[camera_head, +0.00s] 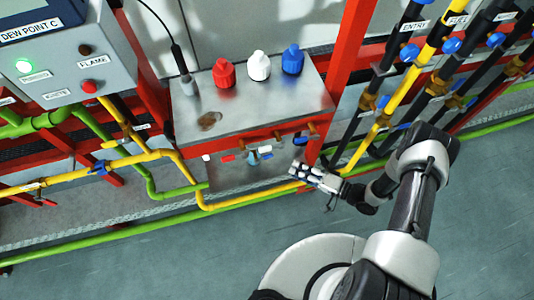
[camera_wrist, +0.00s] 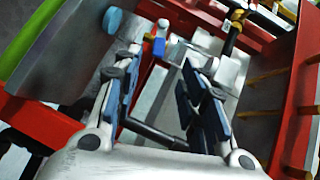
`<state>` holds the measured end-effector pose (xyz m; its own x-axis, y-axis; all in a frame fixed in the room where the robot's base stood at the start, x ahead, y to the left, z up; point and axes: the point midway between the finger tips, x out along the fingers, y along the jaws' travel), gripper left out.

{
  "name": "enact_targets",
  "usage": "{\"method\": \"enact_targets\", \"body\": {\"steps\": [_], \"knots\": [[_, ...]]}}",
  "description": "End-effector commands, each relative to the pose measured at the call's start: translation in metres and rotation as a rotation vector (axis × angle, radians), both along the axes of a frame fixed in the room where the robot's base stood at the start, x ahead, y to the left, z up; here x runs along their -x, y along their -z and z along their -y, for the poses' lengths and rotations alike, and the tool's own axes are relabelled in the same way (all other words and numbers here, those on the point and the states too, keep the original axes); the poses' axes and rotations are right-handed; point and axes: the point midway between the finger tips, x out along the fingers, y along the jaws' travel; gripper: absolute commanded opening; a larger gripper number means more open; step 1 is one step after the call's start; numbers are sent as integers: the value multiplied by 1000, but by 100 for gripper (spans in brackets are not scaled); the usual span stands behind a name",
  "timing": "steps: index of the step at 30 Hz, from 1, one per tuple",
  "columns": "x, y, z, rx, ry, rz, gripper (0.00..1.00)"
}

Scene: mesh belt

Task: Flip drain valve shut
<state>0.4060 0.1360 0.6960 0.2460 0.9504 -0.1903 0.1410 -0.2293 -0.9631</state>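A row of small valves sits under the front edge of the metal box, with coloured handles: a red handle (camera_head: 228,158), a white handle (camera_head: 265,149) and blue ones nearby. I cannot tell which is the drain valve; no drain label is readable. My gripper (camera_head: 308,176) is low in front of the box's right corner, right of these handles. In the wrist view my gripper (camera_wrist: 163,65) is open, its two padded fingers apart. A small blue handle (camera_wrist: 158,46) shows beyond the gap, nearer the left finger. Nothing is held between the fingers.
Red, white and blue capped bottles (camera_head: 258,66) stand on the metal box (camera_head: 245,100). A red post (camera_head: 350,50) rises at its right. Yellow pipe (camera_head: 240,202) and green pipe (camera_head: 110,232) run low across the front. The floor (camera_head: 190,262) in front is clear.

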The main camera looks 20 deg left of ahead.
Motion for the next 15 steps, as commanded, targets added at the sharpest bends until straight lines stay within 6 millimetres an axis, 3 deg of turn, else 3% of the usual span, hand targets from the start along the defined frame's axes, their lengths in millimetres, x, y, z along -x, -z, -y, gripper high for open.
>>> {"method": "enact_targets", "body": {"steps": [15], "knots": [[-26,23,-107,2,-6,3,38]]}}
